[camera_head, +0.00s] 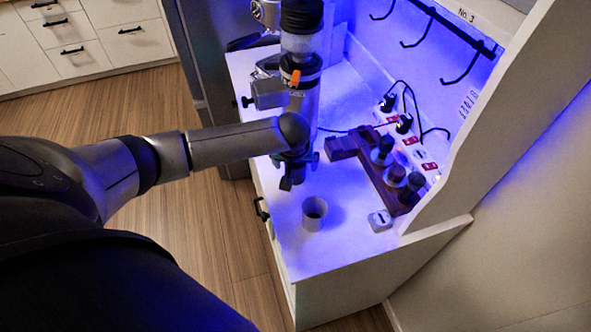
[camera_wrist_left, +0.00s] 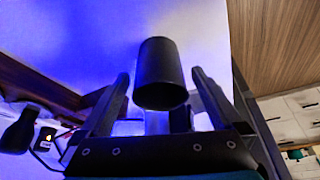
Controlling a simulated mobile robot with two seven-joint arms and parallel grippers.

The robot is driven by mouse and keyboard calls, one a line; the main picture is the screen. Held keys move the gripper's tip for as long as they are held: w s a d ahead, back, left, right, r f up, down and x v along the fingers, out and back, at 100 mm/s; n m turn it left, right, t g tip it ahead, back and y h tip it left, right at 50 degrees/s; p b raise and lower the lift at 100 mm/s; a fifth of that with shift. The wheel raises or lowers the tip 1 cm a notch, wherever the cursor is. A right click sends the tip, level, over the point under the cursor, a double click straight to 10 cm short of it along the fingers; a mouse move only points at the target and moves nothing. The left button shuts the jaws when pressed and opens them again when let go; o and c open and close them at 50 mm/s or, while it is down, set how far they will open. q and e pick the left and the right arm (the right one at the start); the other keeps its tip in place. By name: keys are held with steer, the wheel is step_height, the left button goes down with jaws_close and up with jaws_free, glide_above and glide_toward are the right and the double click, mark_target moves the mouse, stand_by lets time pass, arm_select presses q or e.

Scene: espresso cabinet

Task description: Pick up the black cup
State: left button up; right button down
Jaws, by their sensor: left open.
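The black cup (camera_head: 314,213) stands upright on the white cabinet top near its front edge; it looks grey under the blue light in the head view. My left gripper (camera_head: 298,176) is just behind and above the cup in the head view, apart from it. In the left wrist view the dark cup (camera_wrist_left: 160,72) shows between the two open fingers of the left gripper (camera_wrist_left: 160,76), with a gap on each side. My right gripper is in neither view.
A dark wooden stand with tampers (camera_head: 395,175) and a small white box (camera_head: 380,220) lie right of the cup. Plugs and cables (camera_head: 404,122) run along the back wall.

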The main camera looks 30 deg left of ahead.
arm_select(q)
steer(key=shift+c, duration=0.2)
steer(key=c, duration=1.4)
steer(key=shift+c, duration=0.2)
